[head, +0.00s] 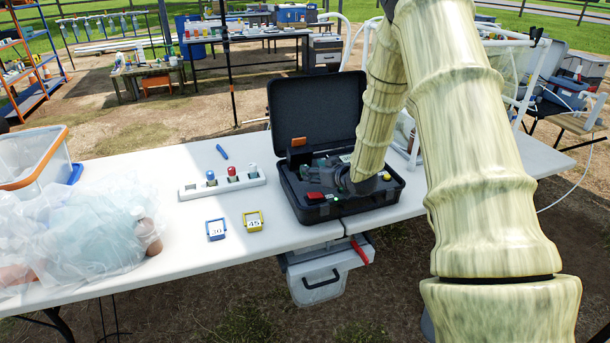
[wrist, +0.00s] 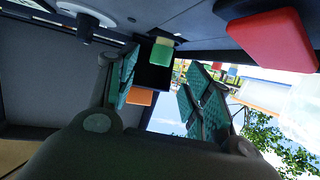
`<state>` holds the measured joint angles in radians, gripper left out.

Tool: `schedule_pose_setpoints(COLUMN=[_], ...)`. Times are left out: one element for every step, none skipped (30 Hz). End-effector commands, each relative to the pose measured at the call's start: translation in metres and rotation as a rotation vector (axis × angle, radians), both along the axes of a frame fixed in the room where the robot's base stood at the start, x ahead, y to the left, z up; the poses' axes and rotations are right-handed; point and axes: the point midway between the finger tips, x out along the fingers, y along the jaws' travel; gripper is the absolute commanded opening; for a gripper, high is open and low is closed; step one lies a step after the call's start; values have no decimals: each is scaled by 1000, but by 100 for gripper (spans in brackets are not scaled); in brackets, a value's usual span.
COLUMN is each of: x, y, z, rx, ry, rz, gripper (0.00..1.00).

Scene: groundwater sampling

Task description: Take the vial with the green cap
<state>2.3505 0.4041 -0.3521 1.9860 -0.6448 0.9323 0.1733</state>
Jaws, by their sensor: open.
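In the wrist view a green cap (wrist: 161,51) shows just beyond my fingers, between them in the picture; the rest of its vial is mostly hidden. My gripper (wrist: 162,85) is open, with a teal-padded finger on each side of the gap and nothing held. I cannot tell how far the cap is from the fingertips. In the head view my gripper (head: 332,172) is low inside the open black case (head: 322,212) on the white table, and it hides much of the case's inside.
A red block (head: 315,196) and a yellow-topped item (head: 387,177) are in the case. The raised lid (head: 316,108) stands behind my gripper. Left of the case are a white rack (head: 240,187) with capped vials, blue (head: 215,230) and yellow (head: 253,222) tags, and a plastic bag (head: 75,240).

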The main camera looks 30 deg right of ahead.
Motion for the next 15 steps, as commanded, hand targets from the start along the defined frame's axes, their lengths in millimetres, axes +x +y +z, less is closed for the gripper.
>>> schedule_pose_setpoints(x=[5,9,14,18,22,27,30,33,37,39,41,43,44,45,45], y=[1,1,1,1,1,1,1,1,1,1,1,1,2,2,2], z=[-1,-1,-2,-3,-4,-6,-7,-9,-11,-12,-12,-13,-14,-14,-14], rx=[-1,-1,-2,-2,-2,-1,-1,-1,-1,-1,-1,-1,-1,-1,-1], ry=[0,1,0,0,1,1,1,1,2,1,1,1,1,1,1], rz=[2,2,3,3,3,3,3,3,3,3,3,3,3,3,3], gripper=[50,50,50,50,50,50,50,50,50,50,50,50,50,50,50])
